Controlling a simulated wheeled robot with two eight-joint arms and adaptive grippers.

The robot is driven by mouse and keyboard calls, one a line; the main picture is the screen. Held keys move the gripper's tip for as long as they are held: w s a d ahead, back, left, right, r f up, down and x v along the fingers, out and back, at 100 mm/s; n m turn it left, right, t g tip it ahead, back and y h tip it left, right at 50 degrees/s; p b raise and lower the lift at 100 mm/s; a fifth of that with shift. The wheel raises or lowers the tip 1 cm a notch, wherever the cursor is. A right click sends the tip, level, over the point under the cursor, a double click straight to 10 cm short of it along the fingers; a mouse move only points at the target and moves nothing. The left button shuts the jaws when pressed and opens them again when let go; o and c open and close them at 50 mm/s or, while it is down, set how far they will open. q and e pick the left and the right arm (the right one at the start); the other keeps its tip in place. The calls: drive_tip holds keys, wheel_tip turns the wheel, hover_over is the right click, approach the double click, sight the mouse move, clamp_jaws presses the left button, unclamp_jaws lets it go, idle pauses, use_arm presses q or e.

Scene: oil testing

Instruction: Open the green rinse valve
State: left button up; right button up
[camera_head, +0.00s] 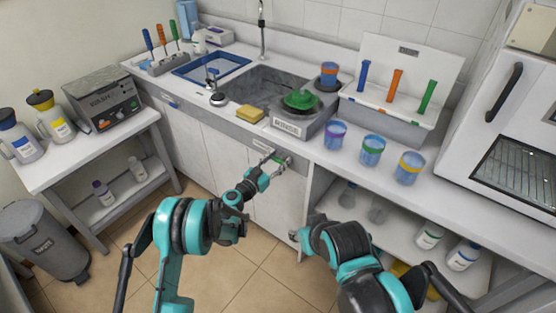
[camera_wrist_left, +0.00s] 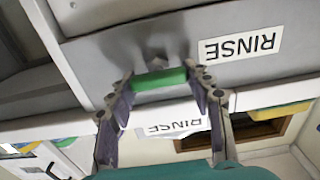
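The green rinse valve handle (camera_wrist_left: 158,80) is a short green bar on the grey front panel below the sink, with a RINSE label (camera_wrist_left: 240,46) beside it. My left gripper (camera_wrist_left: 159,78) is open around the bar, one finger at each end; I cannot tell whether the fingers touch it. In the head view my left gripper (camera_head: 274,162) reaches the cabinet front under the sink, and the handle is small there. My right gripper (camera_head: 298,234) hangs low in front of the cabinet, away from the valve; its fingers are too unclear to read.
The sink (camera_head: 265,88) is above the valve, with a yellow sponge (camera_head: 250,113) and a device with a green top (camera_head: 300,100) on the counter. Several cups stand to the right, above an open shelf. A side table (camera_head: 95,142) stands at the left. The floor between is clear.

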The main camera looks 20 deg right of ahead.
idle(0.3)
use_arm(q)
drive_tip(key=n, duration=0.4)
drive_tip(key=shift+w+a+n, duration=0.1)
drive_tip(key=shift+w+n, duration=0.05)
drive_tip(key=shift+n, duration=0.25)
drive_tip(key=n, duration=0.4)
drive_tip(key=shift+a+f+n, duration=0.1)
drive_tip(key=shift+n, duration=0.2)
drive_tip(key=n, duration=0.4)
drive_tip(key=shift+w+f, duration=0.1)
drive_tip(key=shift+w, duration=0.05)
drive_tip(key=shift+f+n, duration=0.15)
drive_tip(key=shift+n, duration=2.05)
drive_tip(key=o, duration=1.2)
drive_tip(key=shift+c, duration=0.2)
